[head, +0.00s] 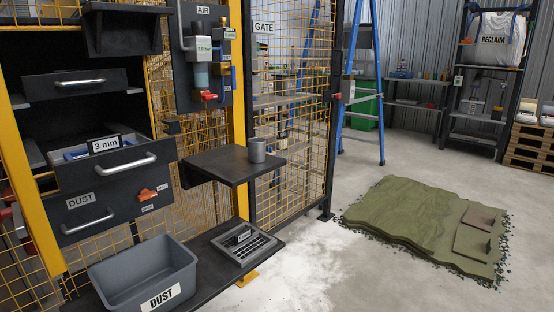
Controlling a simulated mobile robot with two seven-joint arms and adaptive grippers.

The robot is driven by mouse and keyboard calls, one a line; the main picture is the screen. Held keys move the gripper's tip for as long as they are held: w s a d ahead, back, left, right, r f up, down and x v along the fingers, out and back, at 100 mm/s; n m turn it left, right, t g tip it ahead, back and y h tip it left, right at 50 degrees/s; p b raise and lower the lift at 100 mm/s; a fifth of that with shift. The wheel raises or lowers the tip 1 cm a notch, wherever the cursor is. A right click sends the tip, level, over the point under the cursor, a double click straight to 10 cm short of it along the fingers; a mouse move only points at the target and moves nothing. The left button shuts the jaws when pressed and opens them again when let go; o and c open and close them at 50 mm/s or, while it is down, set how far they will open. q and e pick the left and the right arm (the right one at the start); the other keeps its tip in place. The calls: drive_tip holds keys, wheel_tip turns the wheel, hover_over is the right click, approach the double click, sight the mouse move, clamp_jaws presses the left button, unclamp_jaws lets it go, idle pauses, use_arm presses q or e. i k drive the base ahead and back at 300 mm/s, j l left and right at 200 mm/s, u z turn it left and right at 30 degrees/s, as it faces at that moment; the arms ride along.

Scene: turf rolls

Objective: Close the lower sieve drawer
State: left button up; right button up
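The sieve drawer marked "3 mm" (75,180) is pulled out of the dark cabinet at the left in the head view. Its front has a silver bar handle (123,168). A blue-edged insert (72,155) and a "3 mm" label (104,143) show inside its open top. Above it is another drawer front (60,88) with a silver handle; I cannot tell if it is fully in. Below is a "DUST" panel (110,205) with a handle and an orange knob (148,194). Neither of my grippers is in view.
A grey "DUST" bin (125,268) and a grated tray (240,242) are on the low shelf below. A dark side shelf (215,162) holding a grey cup (257,150) juts out right of the drawers. Turf (400,215) lies on the open floor at right.

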sight(80, 174)
drive_tip(key=i+u, duration=0.2)
drive_tip(key=u, duration=0.15)
drive_tip(key=i+u, duration=0.15)
drive_tip(key=u, duration=0.25)
drive_tip(key=i+l+u, duration=0.1)
drive_tip(key=u, duration=0.25)
drive_tip(key=i, duration=0.1)
